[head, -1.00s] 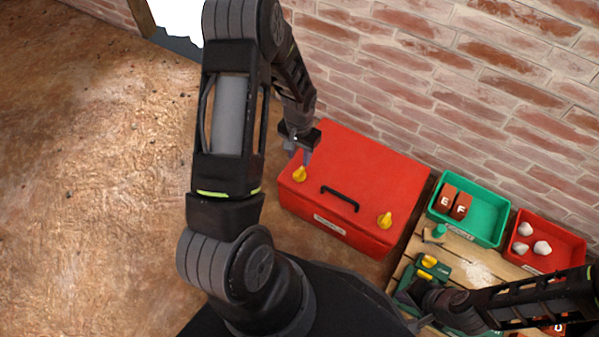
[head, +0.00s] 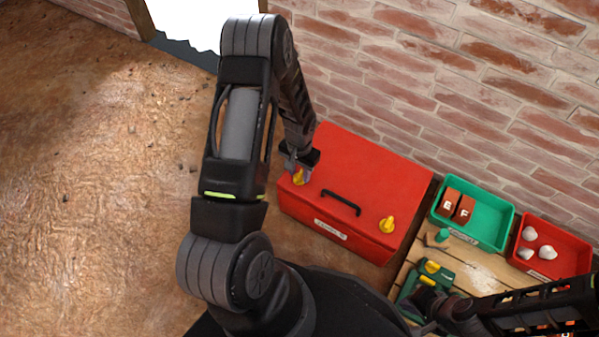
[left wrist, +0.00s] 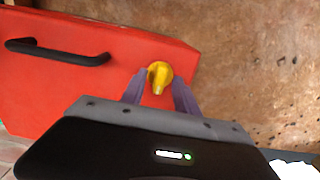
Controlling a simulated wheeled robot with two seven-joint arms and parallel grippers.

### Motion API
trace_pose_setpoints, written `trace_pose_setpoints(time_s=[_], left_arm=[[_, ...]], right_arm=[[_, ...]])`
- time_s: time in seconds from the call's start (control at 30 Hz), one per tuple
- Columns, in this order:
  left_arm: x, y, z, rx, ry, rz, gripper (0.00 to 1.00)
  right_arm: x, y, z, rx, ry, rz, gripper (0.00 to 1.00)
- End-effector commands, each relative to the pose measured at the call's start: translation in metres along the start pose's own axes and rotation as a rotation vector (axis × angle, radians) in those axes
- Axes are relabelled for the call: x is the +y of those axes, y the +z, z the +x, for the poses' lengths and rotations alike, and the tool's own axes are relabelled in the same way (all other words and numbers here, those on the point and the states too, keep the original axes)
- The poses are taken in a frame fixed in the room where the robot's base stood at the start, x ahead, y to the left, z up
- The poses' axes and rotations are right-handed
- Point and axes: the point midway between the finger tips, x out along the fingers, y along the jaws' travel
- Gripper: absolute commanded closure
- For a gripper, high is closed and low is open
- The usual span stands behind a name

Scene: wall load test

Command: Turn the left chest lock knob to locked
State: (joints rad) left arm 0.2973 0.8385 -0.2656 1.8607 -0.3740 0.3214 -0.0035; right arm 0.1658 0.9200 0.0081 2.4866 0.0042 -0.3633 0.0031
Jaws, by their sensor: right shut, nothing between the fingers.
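The red chest (head: 370,175) stands against the brick wall with a black handle (head: 341,202) on its front. The left lock knob (head: 299,177) is yellow and sits at the chest's left end; the right yellow knob (head: 387,225) is at the other end. My left gripper (head: 297,170) is at the left knob. In the left wrist view, the left knob (left wrist: 159,76) shows between the two open fingers of my left gripper (left wrist: 160,84), with gaps beside it. My right gripper (head: 425,322) is at the lower right, low over the workbench, partly hidden by its own arm.
A wooden bench (head: 492,268) to the right holds a green bin (head: 492,236) with lettered blocks, a red bin (head: 574,262) with white lumps, and a green and yellow tool (head: 440,272). The brick wall (head: 450,90) closes off the back. Bare floor (head: 100,200) lies left.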

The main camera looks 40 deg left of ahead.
Motion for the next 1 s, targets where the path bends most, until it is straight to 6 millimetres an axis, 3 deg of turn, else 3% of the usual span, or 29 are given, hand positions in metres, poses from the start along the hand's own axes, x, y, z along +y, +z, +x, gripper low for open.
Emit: trace_pose_setpoints(time_s=[0.17, 0.6, 1.0], left_arm=[[0.0000, 0.0000, -0.0004, 0.000, 0.000, 0.000, 0.64], [0.0001, 0.0002, -0.0005, 0.000, 0.000, 0.000, 0.99], [0.0001, 0.0002, -0.0005, 0.000, 0.000, -0.001, 1.00]], right_arm=[[-0.0001, -0.0002, -0.0004, 0.000, 0.000, 0.000, 1.00], [-0.0002, 0.0000, -0.0004, 0.000, 0.000, 0.000, 1.00], [-0.0002, 0.0001, -0.0004, 0.000, 0.000, 0.000, 1.00]])
